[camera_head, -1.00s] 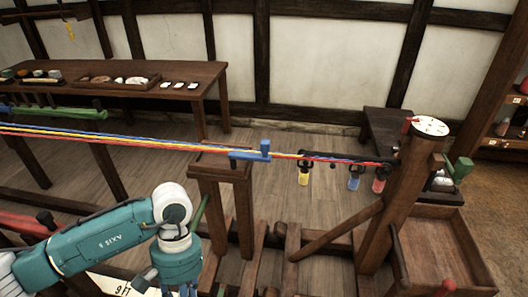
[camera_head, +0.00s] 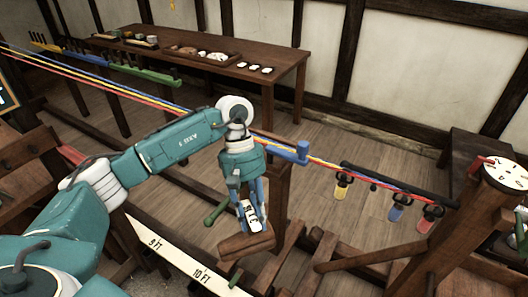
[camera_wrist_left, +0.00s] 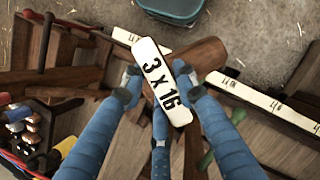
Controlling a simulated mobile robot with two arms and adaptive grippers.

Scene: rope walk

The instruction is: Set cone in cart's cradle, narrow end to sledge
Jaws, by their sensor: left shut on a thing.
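My left gripper (camera_head: 252,212) is shut on a brown wooden piece (camera_head: 246,244) that appears to be the cone. A white plate marked 3 x 16 lies between the fingers against it. In the left wrist view the wooden piece (camera_wrist_left: 203,56) lies crosswise behind the white plate (camera_wrist_left: 162,82), between the fingertips (camera_wrist_left: 158,78); the plate hides part of it. Which end is narrower is hard to tell. Beside the gripper, a wooden post carries a blue fitting (camera_head: 290,149) with red, yellow and blue strands at it. I cannot make out the cradle clearly. My right gripper is not in view.
The strands run to a dark hook bar (camera_head: 400,184) with coloured weights hanging, beside a post with a white dial (camera_head: 508,172). A white foot-marked rule (camera_head: 180,257) lies low in front.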

